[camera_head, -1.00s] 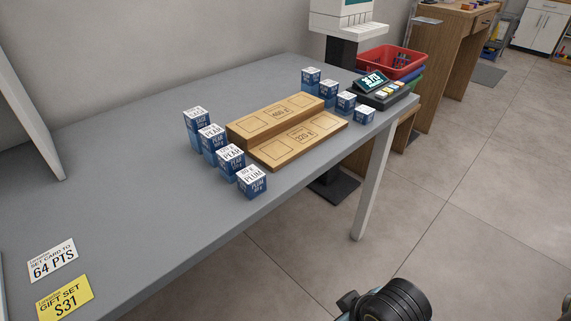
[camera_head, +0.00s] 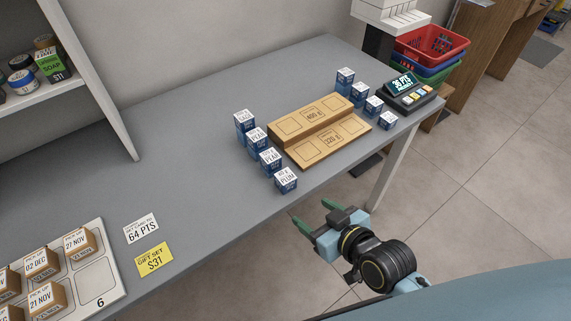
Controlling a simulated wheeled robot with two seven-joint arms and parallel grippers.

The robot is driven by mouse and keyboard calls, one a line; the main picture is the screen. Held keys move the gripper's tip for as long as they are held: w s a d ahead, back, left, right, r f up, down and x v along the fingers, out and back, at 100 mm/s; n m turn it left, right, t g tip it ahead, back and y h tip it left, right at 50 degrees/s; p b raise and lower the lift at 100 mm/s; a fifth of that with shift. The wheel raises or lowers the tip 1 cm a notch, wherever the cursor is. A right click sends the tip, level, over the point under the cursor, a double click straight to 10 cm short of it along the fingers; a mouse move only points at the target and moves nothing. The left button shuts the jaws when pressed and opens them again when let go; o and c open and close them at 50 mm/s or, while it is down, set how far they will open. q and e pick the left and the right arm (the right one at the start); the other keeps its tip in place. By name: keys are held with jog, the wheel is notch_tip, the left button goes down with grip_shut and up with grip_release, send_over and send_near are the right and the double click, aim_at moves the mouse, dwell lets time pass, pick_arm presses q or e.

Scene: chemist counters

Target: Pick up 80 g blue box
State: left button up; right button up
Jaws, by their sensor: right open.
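Several blue boxes with white labelled tops stand on the grey counter. A row of them lies left of the wooden stepped stand: the front PLUM box (camera_head: 286,180), two PEAR boxes (camera_head: 270,160) (camera_head: 256,139) and a taller box (camera_head: 244,122) at the back. More blue boxes (camera_head: 345,80) stand right of the stand. The weights on the labels are too small to read surely. The wooden stand (camera_head: 325,133) has a 400 g step and a 320 g step and is empty. My right gripper (camera_head: 294,220) is open and empty, off the counter's front edge, below the PLUM box. My left gripper is out of view.
A display device (camera_head: 408,92) and stacked red, green and blue baskets (camera_head: 432,45) are at the right end. Cards (camera_head: 142,228) and a tray of brown boxes (camera_head: 107,272) lie at the left. A shelf (camera_head: 110,110) rises at the back left.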

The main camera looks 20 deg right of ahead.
aim_at(291, 182)
jog(key=shift+t, duration=0.5)
jog(key=w, duration=0.2)
jog(key=w+a, duration=0.1)
jog(key=w, duration=0.2)
jog(key=w+a, duration=0.1)
jog(key=w, duration=0.2)
jog(key=shift+a+f, duration=0.1)
jog(key=shift+f, duration=0.1)
jog(key=shift+d+b+x, duration=0.15)
jog(key=shift+b+x, duration=0.15)
jog(key=shift+x, duration=1.05)
jog(key=shift+d+b+x, duration=0.15)
jog(key=shift+b+x, duration=0.15)
jog(key=shift+x, duration=1.05)
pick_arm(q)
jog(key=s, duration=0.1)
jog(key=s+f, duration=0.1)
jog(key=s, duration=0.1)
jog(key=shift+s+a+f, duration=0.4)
pick_arm(e)
jog(key=shift+c, duration=0.2)
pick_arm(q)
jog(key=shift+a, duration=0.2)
pick_arm(e)
jog(key=shift+r, duration=0.1)
jog(key=c, duration=1.1)
